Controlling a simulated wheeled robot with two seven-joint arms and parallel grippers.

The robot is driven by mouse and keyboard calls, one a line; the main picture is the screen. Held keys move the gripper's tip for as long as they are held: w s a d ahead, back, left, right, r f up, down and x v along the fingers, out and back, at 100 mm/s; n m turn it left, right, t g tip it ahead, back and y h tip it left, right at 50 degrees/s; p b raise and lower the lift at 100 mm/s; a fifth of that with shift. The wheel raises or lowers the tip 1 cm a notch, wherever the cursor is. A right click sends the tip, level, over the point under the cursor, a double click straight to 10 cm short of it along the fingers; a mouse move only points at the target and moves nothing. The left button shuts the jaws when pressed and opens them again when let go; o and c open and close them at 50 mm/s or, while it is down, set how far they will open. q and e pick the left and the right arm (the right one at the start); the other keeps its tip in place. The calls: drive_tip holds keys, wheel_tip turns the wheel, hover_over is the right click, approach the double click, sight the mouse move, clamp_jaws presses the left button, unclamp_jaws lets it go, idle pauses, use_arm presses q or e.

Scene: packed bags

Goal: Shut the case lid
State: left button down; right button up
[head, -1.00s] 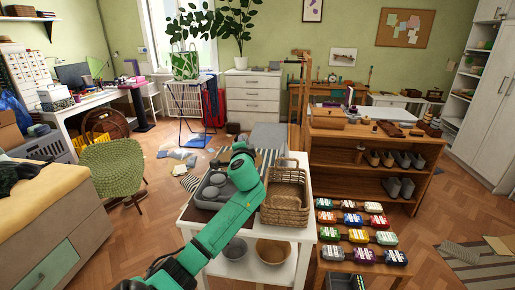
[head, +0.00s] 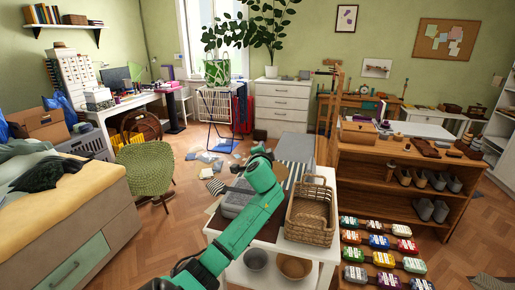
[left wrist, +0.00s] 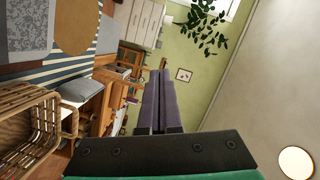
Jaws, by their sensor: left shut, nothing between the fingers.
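A grey case (head: 236,204) lies on the white table (head: 327,249), left of the wicker basket. My green left arm crosses over it and hides much of it. The part that shows is a mostly flat grey surface, and I cannot tell how far the lid is down. My left gripper (head: 259,150) is at the far end of the arm, beyond the case, small and dark in the head view. In the left wrist view its two purple-grey fingers (left wrist: 158,78) are together with nothing between them. My right gripper is not in view.
The wicker basket (head: 310,213) stands close to the case, and it also shows in the left wrist view (left wrist: 38,135). A wooden shelf unit (head: 396,172) with shoes stands to the right.

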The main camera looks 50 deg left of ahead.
use_arm(q)
drive_tip(key=s+d+r+b, duration=0.2)
drive_tip(key=s+d+b, duration=0.1)
drive_tip(key=s+d, duration=0.3)
drive_tip(key=shift+s+d+r, duration=0.15)
drive_tip(key=shift+s+r, duration=0.2)
drive_tip(key=shift+s, duration=0.6)
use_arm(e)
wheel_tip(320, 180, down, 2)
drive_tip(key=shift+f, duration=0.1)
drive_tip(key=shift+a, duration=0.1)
use_arm(q)
drive_tip(key=shift+f, duration=0.1)
